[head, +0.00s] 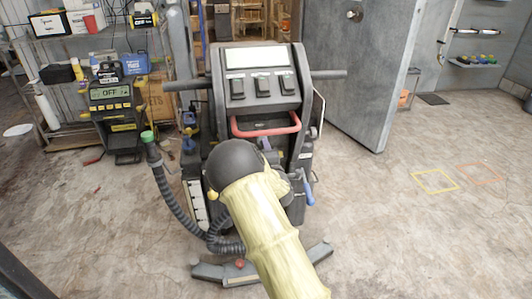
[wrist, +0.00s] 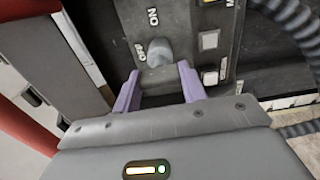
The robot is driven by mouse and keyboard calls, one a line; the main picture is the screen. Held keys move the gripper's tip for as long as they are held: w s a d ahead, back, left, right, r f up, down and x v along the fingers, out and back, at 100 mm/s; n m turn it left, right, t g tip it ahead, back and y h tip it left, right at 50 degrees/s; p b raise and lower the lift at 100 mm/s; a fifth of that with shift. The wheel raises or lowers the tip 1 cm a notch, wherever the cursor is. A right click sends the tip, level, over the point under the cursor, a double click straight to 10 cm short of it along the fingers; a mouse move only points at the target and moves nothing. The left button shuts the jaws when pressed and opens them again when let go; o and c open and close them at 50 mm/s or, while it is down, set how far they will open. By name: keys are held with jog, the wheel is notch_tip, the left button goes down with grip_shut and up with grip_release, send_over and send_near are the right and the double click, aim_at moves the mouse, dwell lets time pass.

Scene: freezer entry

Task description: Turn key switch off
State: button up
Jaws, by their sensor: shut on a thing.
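The key switch (wrist: 159,50) is a grey knob on a dark panel in the wrist view, with the words OFF and ON printed beside it. My gripper (wrist: 158,74) has its two purple fingers at the near end of the knob, one on each side, shut on it. I cannot tell exactly which mark the knob points to. In the head view the panel belongs to a dark floor machine (head: 262,60) with a red handle bar. There my arm reaches into its front, and the switch is hidden behind it.
The red bar (head: 266,130) runs close above my gripper. A ribbed hose (head: 172,195) hangs at the machine's left. A grey door (head: 360,70) stands behind, at right. Shelves with tools line the left wall. The floor at right is clear, with yellow and orange outlines.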

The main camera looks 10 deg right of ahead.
jog(key=o, duration=1)
jog(key=s+p, duration=0.1)
jog(key=s, duration=1.6)
jog(key=shift+s, duration=0.2)
